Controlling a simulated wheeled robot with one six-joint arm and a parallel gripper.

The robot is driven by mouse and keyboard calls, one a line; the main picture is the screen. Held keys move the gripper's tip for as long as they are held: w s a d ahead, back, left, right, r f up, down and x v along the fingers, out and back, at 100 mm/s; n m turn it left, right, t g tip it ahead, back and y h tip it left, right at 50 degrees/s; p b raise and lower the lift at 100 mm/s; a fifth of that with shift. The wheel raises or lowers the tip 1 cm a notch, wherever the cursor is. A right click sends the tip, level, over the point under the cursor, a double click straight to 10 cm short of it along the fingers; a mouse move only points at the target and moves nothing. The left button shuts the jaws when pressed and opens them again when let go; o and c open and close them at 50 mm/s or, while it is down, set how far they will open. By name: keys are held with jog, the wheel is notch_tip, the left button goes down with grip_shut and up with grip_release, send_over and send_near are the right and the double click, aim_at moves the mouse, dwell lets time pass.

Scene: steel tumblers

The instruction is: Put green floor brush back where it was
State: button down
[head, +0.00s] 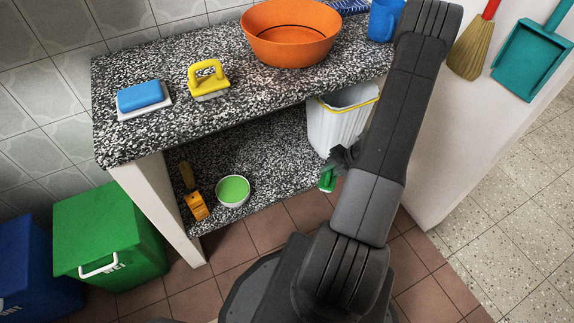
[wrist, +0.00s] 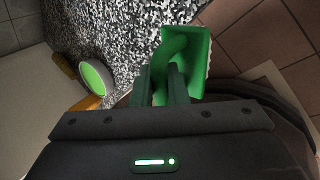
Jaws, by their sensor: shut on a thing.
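The green floor brush (head: 327,181) shows in the head view at the front edge of the lower speckled shelf, beside the white bin. In the wrist view the green brush (wrist: 195,62) fills the upper middle, with its block and curved handle in sight. My gripper (wrist: 173,88) is shut on its handle. In the head view my gripper (head: 342,160) is partly hidden by my own arm. The lower shelf (head: 275,165) lies to the left of the brush. I cannot tell whether the brush touches the shelf or is held above the floor.
On the lower shelf stand a green-topped tin (head: 233,190) and an orange-handled brush (head: 196,205). A white bin (head: 340,122) stands close behind my gripper. The shelf's middle is clear.

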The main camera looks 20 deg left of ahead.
jog(key=shift+s+a+f+b, duration=0.25)
jog(key=shift+a+f+b, duration=0.5)
jog(key=shift+a, duration=1.95)
jog(key=shift+s+a+f+b, duration=0.2)
jog(key=shift+a+f+b, duration=0.55)
jog(key=shift+a, duration=2)
jog(key=shift+s+a+f+b, duration=0.3)
jog(key=shift+a+b, duration=0.8)
jog(key=shift+a, duration=1.6)
jog(key=shift+f, duration=0.15)
jog(key=c, duration=1.4)
grip_release()
jog(key=shift+c, duration=0.2)
jog(key=shift+w+d+r, duration=0.1)
jog(key=shift+r, duration=0.4)
jog(key=p+v, duration=0.3)
jog(key=v, duration=0.4)
